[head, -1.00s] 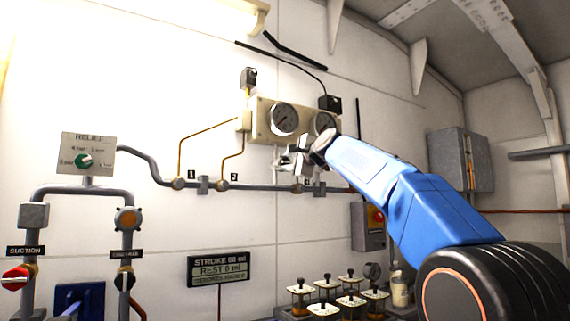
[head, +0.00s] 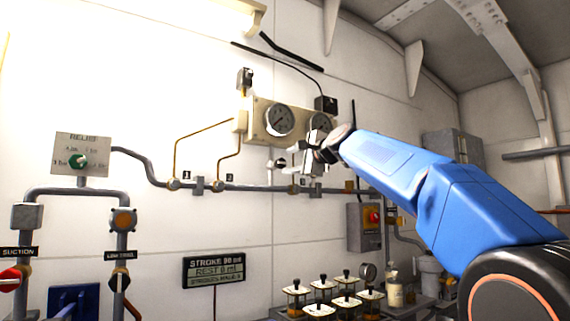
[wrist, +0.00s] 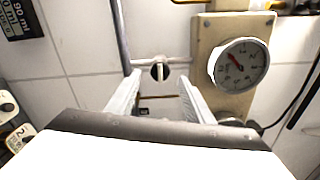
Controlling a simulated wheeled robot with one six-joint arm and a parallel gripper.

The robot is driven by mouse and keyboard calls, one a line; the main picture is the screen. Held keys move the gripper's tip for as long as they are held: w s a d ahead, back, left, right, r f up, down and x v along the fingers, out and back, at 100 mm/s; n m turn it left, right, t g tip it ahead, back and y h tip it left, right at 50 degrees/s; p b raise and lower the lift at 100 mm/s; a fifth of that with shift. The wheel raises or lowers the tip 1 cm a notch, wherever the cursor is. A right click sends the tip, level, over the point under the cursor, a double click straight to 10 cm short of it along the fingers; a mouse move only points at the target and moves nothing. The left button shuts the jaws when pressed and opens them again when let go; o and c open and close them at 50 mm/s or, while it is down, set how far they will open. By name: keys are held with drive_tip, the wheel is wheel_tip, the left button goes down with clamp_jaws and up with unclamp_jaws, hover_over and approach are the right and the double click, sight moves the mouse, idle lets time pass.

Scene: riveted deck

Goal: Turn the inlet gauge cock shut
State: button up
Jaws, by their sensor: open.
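A small dark gauge cock (head: 280,164) sits on the wall below the left gauge (head: 280,120). In the wrist view the cock (wrist: 159,71) is a round black knob with a pale upright bar, on a thin pale pipe. I can read no label on it. My gripper (head: 306,160) is just right of the cock in the head view. In the wrist view my gripper (wrist: 160,79) is open and empty, its two pale fingers to either side of the knob in the picture. The knob appears beyond the fingertips, and I see no contact.
A second gauge (head: 320,122) is partly behind my gripper. A grey pipe (head: 255,188) runs along the wall below the cock. The cream gauge panel (wrist: 203,50) stands close on the right in the wrist view. Bottles and several valves stand on the bench below.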

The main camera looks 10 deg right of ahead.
drive_tip(key=v, duration=1)
drive_tip(key=shift+s, duration=0.35)
drive_tip(key=shift+f, duration=0.1)
drive_tip(key=s+a+f+n+g+h, duration=0.1)
drive_tip(key=s+f+n+g, duration=0.3)
drive_tip(key=f, duration=0.8)
drive_tip(key=s+a+f+n+g+h, duration=0.1)
drive_tip(key=s+f+n, duration=0.1)
drive_tip(key=s+f, duration=0.7)
drive_tip(key=s+a+f+n+g, duration=0.1)
drive_tip(key=s+f+n+g, duration=0.15)
drive_tip(key=f, duration=1.15)
drive_tip(key=s+d+f+n+g+h, duration=0.1)
drive_tip(key=s+f+n, duration=0.3)
drive_tip(key=s+f, duration=0.7)
drive_tip(key=s+d+f+n+g+h, duration=0.2)
drive_tip(key=s+f, duration=0.9)
drive_tip(key=f, duration=0.8)
drive_tip(key=shift+s+d+n+g+h, duration=0.25)
drive_tip(key=shift+d+n+g, duration=0.45)
drive_tip(key=shift+n+g, duration=0.35)
drive_tip(key=shift+w, duration=0.1)
